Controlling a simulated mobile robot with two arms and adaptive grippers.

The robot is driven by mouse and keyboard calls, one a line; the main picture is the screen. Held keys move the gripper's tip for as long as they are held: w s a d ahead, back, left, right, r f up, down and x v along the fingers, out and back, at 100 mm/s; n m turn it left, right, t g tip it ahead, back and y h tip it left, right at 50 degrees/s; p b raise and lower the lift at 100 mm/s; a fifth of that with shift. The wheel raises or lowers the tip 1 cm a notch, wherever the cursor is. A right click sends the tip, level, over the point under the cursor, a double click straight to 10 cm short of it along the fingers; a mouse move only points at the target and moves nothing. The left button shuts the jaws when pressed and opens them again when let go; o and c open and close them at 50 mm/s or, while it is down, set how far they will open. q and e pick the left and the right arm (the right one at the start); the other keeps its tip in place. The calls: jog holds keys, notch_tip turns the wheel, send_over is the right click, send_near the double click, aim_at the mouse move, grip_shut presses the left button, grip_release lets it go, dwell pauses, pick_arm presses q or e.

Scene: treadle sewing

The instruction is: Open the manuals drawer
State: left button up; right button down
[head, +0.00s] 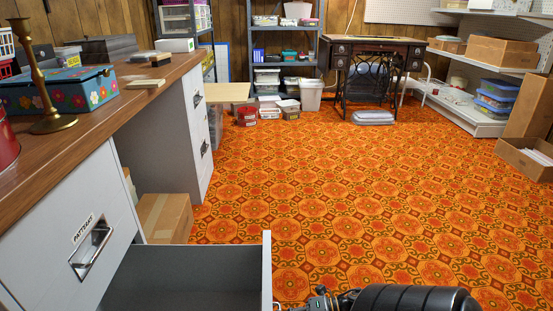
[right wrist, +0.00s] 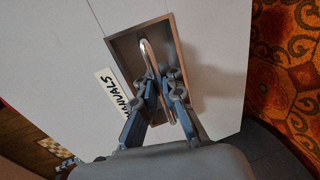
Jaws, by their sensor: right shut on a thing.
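The manuals drawer (head: 190,272) stands pulled out from the cabinet below the patterns drawer in the head view. Its grey interior shows, and the part I can see looks empty. Its front panel (head: 267,270) is seen nearly edge-on. In the right wrist view the white drawer front (right wrist: 75,60) carries a label (right wrist: 117,92) reading MANUALS beside a recessed metal handle (right wrist: 146,58). My right gripper (right wrist: 160,85) is shut on this handle. In the head view my right arm reaches the outer side of the front panel from the bottom edge. My left gripper is not in view.
The patterns drawer (head: 88,248) above is shut. A cardboard box (head: 165,217) stands on the floor behind the open drawer. The wooden desktop (head: 95,118) holds a brass candlestick (head: 45,85) and a flowered box (head: 75,93). The patterned carpet (head: 350,210) to the right is clear.

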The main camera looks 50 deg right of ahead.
jog(key=c, duration=1.8)
grip_release()
jog(key=shift+r, duration=0.1)
jog(key=shift+o, duration=0.2)
jog(key=v, duration=1.2)
